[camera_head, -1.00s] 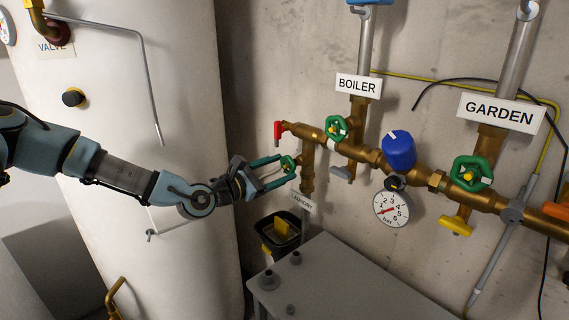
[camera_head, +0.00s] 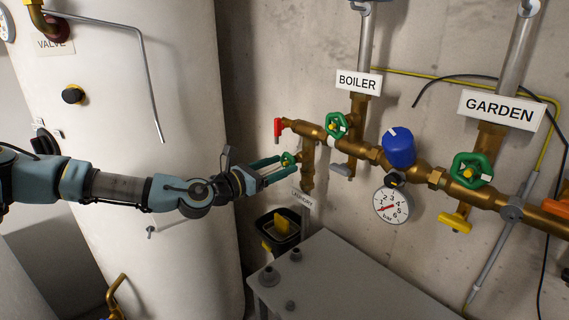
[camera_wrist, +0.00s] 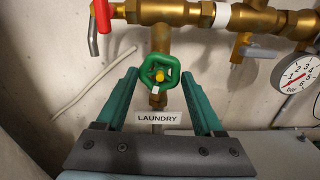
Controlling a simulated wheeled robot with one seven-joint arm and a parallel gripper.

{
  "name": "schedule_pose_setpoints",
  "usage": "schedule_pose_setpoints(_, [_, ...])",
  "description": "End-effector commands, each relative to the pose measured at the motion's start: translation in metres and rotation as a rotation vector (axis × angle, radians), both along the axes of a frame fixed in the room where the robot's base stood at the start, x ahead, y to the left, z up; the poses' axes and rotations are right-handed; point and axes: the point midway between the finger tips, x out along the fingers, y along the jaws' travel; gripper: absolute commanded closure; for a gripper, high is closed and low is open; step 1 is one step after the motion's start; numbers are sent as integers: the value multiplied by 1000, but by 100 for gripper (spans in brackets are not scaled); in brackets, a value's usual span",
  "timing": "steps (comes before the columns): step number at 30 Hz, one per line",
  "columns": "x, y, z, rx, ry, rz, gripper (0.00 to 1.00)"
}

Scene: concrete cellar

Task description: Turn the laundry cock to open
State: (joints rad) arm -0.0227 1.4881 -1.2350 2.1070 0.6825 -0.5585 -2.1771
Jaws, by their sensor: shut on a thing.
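The laundry cock is a green handwheel (camera_wrist: 148,68) with a yellow centre and a small white mark at its lower edge, on a brass branch above the LAUNDRY label (camera_wrist: 157,117). It shows small in the head view (camera_head: 288,158), partly covered by my fingers. My gripper (camera_wrist: 160,77) has its two teal fingers on the left and right sides of the wheel, shut on it. In the head view my gripper (camera_head: 284,166) reaches the wheel from the left. The exact finger contact is hard to see.
A red-handled tap (camera_head: 278,129) sits just above left of the wheel. The boiler's green wheel (camera_head: 337,125), a blue cap (camera_head: 398,147) and a pressure gauge (camera_head: 391,206) are to the right. A grey cabinet (camera_head: 345,275) stands below, and a white tank (camera_head: 190,90) is at left.

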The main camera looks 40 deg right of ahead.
Motion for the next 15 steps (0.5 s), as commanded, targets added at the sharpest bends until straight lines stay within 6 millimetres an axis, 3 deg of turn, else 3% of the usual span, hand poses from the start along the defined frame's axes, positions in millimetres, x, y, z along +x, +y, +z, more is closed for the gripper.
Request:
schedule_pose_setpoints(7, [0, 0, -1, 16, 300, 0, 89])
schedule_pose_setpoints(15, [0, 1, -2, 22, 355, -1, 89])
